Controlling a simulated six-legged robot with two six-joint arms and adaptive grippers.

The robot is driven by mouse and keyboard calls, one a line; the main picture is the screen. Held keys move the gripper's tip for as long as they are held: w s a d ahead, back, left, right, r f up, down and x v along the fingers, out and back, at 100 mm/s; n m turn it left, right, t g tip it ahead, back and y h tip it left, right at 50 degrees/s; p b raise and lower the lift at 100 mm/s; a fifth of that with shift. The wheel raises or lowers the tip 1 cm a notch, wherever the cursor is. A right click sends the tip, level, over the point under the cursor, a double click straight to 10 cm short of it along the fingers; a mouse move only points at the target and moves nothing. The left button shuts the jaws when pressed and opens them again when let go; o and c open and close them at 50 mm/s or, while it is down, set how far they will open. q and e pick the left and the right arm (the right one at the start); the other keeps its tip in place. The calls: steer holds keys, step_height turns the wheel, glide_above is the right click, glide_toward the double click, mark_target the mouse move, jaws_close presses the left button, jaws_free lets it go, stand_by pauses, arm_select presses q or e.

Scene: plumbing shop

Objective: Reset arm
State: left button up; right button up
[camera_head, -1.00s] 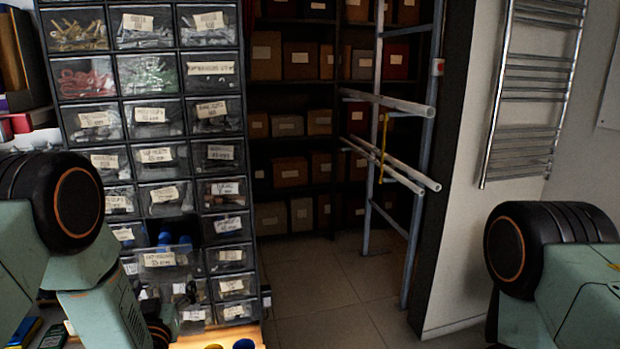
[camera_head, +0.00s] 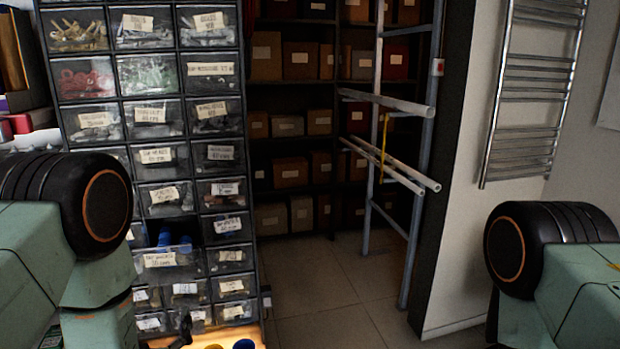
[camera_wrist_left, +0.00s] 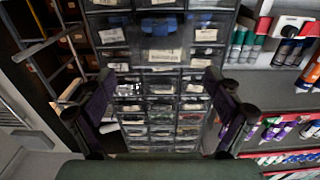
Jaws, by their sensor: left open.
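My left arm comes in at the left of the head view, and only a small dark part of its gripper (camera_head: 183,333) shows at the bottom edge. In the left wrist view the left gripper (camera_wrist_left: 160,104) has its two dark fingers spread wide apart, with nothing between them. It faces the black drawer cabinet (camera_head: 247,130), seen behind the gap between the fingers. My right arm shows at the right edge of the head view, but its gripper is out of the picture.
One clear drawer (camera_head: 172,262) stands pulled out, with blue items (camera_head: 165,238) behind its front. A pipe rack (camera_head: 430,150) and a towel radiator (camera_head: 530,95) stand to the right. The tiled floor (camera_head: 315,290) between is clear. Shelves with bottles (camera_wrist_left: 285,50) show in the left wrist view.

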mark_target(165, 282)
arm_select(q)
steer(key=x, duration=1.3)
steer(key=shift+f+b, duration=0.15)
steer(key=shift+b, duration=0.2)
